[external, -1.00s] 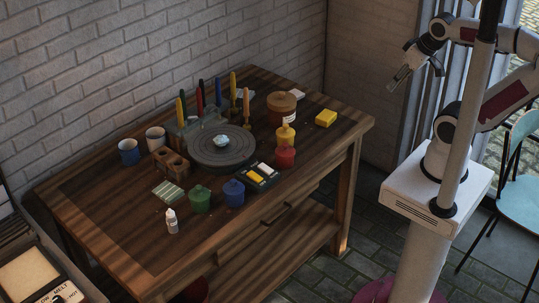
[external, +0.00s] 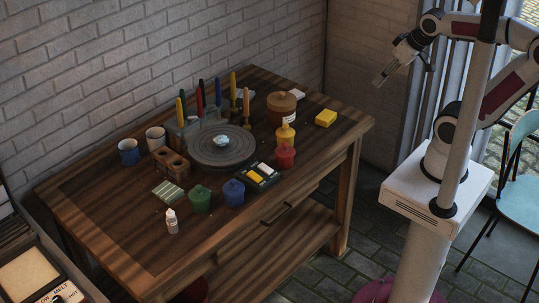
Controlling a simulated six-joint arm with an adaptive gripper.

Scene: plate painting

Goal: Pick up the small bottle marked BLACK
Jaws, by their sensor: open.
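A small white bottle (external: 172,222) stands upright near the table's front edge, at the left. A dark mark shows on its side, but it is too small to read. My gripper (external: 378,81) is open and empty, high in the air to the right of the table and far from the bottle. Nothing hides the bottle.
The wooden table (external: 120,235) holds a dark round turntable (external: 222,160) with a small pale object on it. A green pot (external: 200,199), a blue pot (external: 234,193) and a red pot (external: 285,157) stand along the front. Upright coloured sticks stand behind. Left of the bottle is clear.

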